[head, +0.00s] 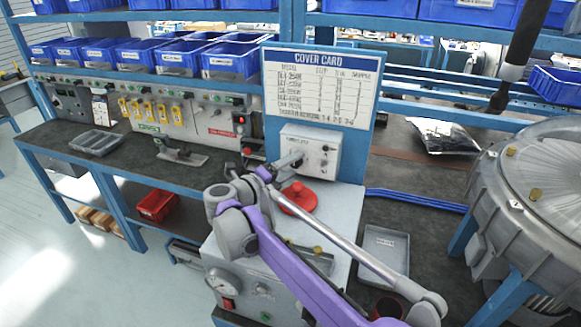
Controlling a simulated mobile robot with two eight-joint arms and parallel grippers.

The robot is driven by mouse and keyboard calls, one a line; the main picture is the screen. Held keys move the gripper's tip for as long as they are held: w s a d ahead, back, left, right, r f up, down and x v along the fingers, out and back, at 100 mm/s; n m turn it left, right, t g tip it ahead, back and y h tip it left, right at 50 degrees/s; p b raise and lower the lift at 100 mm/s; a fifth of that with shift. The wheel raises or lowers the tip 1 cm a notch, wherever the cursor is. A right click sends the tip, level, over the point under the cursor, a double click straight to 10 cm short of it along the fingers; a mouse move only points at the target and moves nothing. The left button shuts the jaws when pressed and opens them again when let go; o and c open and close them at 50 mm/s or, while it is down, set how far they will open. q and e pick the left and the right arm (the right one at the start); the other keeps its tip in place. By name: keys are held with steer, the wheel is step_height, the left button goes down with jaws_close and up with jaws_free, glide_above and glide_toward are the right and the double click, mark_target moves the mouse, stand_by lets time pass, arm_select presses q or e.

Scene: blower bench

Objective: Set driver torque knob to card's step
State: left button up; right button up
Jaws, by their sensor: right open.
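The cover card (318,88) is a white board on a blue panel with a table of models and columns of figures; the rows are too small to read surely. Below it stands a pale control box (318,148) with small dark knobs on its front; which one is the torque knob, and its setting, I cannot tell. My right gripper (296,161) is open in front of the left part of this box. It partly hides the box face, and I cannot tell whether it touches a knob. A black driver (513,62) hangs at the upper right. My left gripper is out of view.
A red round part (298,198) sits on the grey test stand (345,215) under my right arm. A grey tray (383,253) lies to its right. A large metal blower housing (535,185) fills the right side. Blue bins (230,60) line the shelf at left.

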steer(key=v, duration=1.1)
steer(key=shift+w+b, duration=0.1)
steer(key=shift+b, duration=0.3)
